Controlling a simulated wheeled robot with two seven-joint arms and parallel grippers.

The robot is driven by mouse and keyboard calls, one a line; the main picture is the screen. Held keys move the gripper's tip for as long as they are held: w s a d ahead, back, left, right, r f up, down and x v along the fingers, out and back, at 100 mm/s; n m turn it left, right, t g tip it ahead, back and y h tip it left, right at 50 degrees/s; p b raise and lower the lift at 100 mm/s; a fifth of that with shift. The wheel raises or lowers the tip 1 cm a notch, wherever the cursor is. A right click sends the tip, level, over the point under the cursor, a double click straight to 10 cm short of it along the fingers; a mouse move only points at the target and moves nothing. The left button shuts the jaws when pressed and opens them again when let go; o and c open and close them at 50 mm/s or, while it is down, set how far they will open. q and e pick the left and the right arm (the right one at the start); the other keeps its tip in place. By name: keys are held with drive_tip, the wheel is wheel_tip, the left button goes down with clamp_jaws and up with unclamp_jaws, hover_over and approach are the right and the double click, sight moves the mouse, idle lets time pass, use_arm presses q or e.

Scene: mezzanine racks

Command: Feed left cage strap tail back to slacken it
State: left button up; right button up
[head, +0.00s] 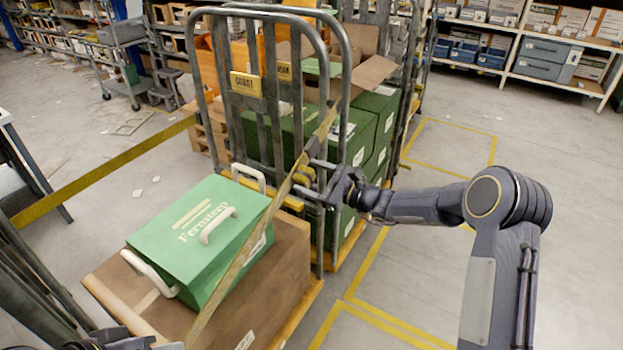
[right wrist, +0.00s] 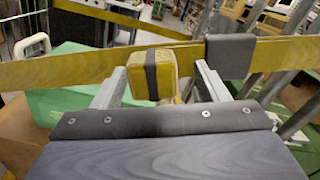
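A yellow strap (head: 240,262) runs slantwise across the front of the left cage (head: 262,120), over the green case. In the right wrist view the strap (right wrist: 70,68) crosses behind my fingers and passes through a dark grey block (right wrist: 230,57). A small yellow bundle with a dark band (right wrist: 152,75), perhaps the rolled strap tail, sits between the fingers. My right gripper (head: 312,180) is at the strap by the cage bars. Its fingers (right wrist: 160,82) are apart, with a gap visible right of the bundle. My left arm is only partly visible at lower left; its fingers are unclear.
A green case (head: 196,238) with white handles stands on a brown box (head: 283,275) in front of the cage. Green crates (head: 375,120) fill the cage. Another yellow strap (head: 105,172) stretches left. Shelves (head: 540,45) stand behind; the right floor is clear.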

drive_tip(key=shift+s+d+f, duration=0.1)
drive_tip(key=b+v, duration=0.2)
drive_tip(key=v, duration=0.5)
drive_tip(key=shift+s+d, duration=0.2)
